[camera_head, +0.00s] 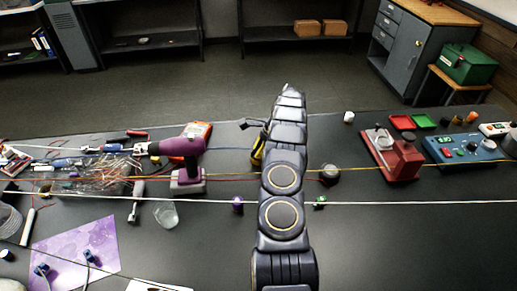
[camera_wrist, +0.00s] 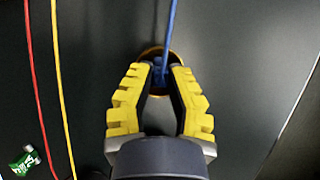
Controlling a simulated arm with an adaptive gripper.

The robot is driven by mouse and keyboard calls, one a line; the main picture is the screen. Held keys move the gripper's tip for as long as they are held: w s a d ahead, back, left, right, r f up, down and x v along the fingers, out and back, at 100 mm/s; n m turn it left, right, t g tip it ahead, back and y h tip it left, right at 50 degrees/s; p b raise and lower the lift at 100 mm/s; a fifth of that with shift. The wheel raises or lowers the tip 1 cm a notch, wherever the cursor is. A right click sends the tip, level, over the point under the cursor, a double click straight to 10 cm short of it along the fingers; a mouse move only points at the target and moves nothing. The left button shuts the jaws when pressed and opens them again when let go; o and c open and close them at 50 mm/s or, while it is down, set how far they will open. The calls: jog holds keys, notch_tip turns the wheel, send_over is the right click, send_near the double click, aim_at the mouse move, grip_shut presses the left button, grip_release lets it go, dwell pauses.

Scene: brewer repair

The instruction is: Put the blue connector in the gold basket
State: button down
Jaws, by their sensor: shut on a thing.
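My gripper (camera_wrist: 160,72) has yellow stepped fingers, closed at the tips on the blue connector (camera_wrist: 159,76). A blue cable (camera_wrist: 170,25) runs up from the connector. The gold basket (camera_wrist: 150,51) shows as a round gold rim behind and around the fingertips in the wrist view. The connector overlaps the basket's opening from above; I cannot tell whether it is inside or over it. In the head view my gripper (camera_head: 258,150) is mostly behind my arm, only a yellow edge showing, and the connector and basket are hidden there.
A purple drill (camera_head: 182,147) stands left of my arm. A round dark object (camera_head: 329,173) and a green connector (camera_head: 320,201) lie to the right. A red device (camera_head: 392,155) stands farther right. Cables cross the table. The front right of the table is clear.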

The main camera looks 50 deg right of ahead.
jog(key=c, duration=1.1)
grip_release()
notch_tip(320, 180, up, 7)
jog(key=shift+r, duration=0.1)
